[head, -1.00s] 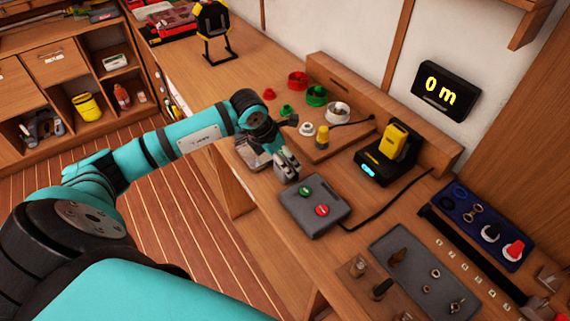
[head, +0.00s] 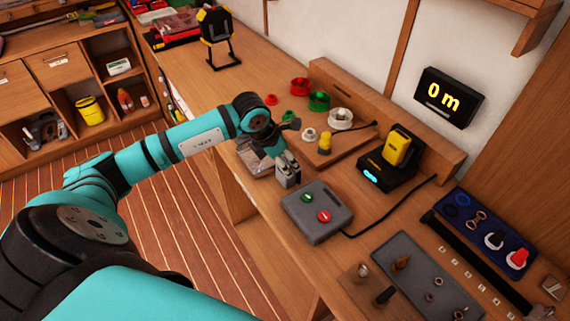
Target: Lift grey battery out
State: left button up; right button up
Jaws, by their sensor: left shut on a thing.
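My left gripper (head: 288,172) is low over the bench, just behind the grey box with green and red buttons (head: 316,212). It is shut on a small greyish thing that is mostly hidden by the fingers, so I cannot tell for sure that it is the grey battery. A black charger (head: 384,176) with a lit blue-white display stands to the right, with a yellow and black battery (head: 400,148) upright in it. No other grey battery can be made out. My right gripper is not in view.
A wooden board with red, green and white reels (head: 340,118) and a yellow-topped piece (head: 324,144) stands behind the gripper. A black cable runs from the button box. A grey mat (head: 410,262) and blue tray (head: 462,208) with small parts lie at right.

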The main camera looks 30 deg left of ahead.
pick_arm(q)
jog(key=shift+w+r, duration=0.1)
jog(key=shift+r, duration=0.3)
notch_tip(320, 180, up, 2)
jog(key=shift+r+b, duration=0.1)
jog(key=shift+b, duration=0.8)
jog(key=s+a+r+b, duration=0.1)
jog(key=s+a+b, duration=0.1)
jog(key=s, duration=0.5)
jog(key=s+a+r+b, duration=0.1)
jog(key=s+a+b, duration=0.2)
jog(key=s, duration=0.5)
jog(key=shift+a+b, duration=0.35)
jog(key=shift+a, duration=0.15)
